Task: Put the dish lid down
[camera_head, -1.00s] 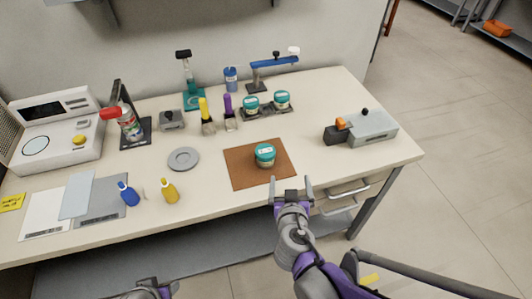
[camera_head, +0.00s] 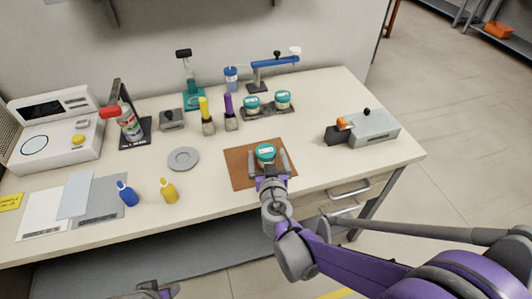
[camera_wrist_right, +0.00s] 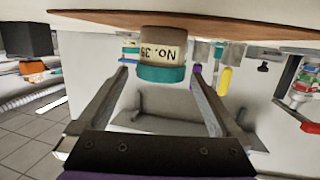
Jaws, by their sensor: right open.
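A small dish (camera_head: 266,160) with a teal lid (camera_head: 265,149) stands upright on the brown mat (camera_head: 237,169). The lid is on the dish. My right gripper (camera_head: 267,164) is open, with one finger on each side of the dish at the mat. The right wrist view, which is upside down, shows the dish body (camera_wrist_right: 165,45) labelled "No. 35" and its teal lid (camera_wrist_right: 158,73) between the spread fingertips (camera_wrist_right: 160,78), with gaps on both sides. My left gripper (camera_head: 152,290) shows only partly at the bottom edge; its jaws are unclear.
A grey round plate (camera_head: 184,159) lies left of the mat. Two similar teal-lidded dishes (camera_head: 252,104) stand in a dark holder behind. A grey device (camera_head: 373,130) is at the right. The table between is clear.

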